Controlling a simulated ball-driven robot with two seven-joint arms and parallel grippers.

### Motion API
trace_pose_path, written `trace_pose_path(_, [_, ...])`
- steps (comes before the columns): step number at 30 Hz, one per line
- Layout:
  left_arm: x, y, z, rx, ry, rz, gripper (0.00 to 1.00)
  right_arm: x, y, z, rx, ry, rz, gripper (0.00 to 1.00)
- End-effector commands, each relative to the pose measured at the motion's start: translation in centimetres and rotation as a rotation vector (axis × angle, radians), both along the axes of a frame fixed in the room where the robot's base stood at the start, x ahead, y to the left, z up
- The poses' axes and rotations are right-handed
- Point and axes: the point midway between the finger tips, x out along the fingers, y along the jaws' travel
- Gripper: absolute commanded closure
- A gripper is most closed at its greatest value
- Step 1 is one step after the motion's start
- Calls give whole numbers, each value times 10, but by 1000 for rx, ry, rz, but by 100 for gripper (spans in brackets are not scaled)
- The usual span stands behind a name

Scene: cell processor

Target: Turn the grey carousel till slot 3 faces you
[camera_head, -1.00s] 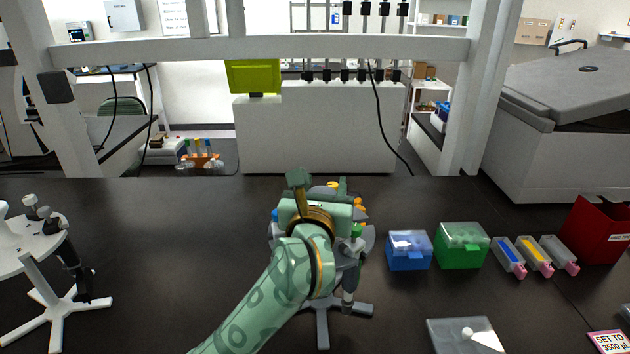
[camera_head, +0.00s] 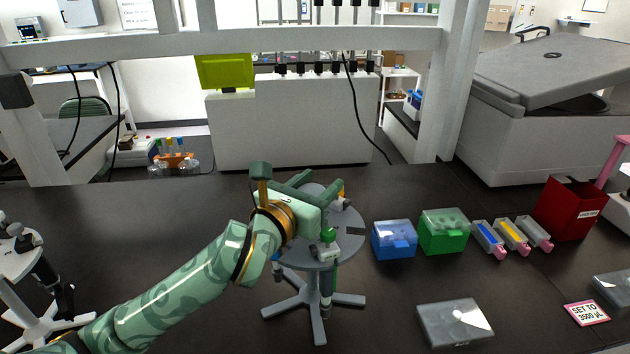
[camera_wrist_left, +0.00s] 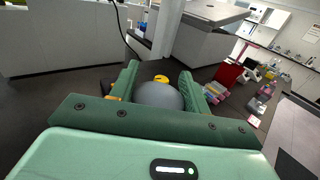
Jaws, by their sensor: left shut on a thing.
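The grey carousel (camera_head: 347,222) is a round disc on a legged grey stand, left of the blue box. A green-capped item (camera_head: 328,238) sits at its near edge, with a tube hanging below. A yellow item (camera_head: 341,197) shows at its far side. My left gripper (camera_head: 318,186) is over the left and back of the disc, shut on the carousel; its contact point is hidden. In the left wrist view the grey disc (camera_wrist_left: 158,96) lies between the two green fingers (camera_wrist_left: 160,80). No slot number is readable. My right gripper is out of view.
A blue box (camera_head: 394,240), a green box (camera_head: 443,232), several slim coloured holders and a red bin (camera_head: 569,209) stand to the right. A clear-lidded case (camera_head: 455,322) lies front right. A white stand (camera_head: 22,270) is at the left edge. Dark table between is clear.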

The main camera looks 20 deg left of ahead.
Motion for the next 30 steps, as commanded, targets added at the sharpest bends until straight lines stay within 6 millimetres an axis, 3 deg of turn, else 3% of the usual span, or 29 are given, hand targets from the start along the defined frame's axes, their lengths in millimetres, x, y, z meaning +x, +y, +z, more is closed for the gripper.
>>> trace_pose_path(15, [0,-1,4,5,-3,-192,94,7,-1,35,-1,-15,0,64])
trace_pose_path(30, [-1,-3,1,1,-2,-241,94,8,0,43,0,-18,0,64])
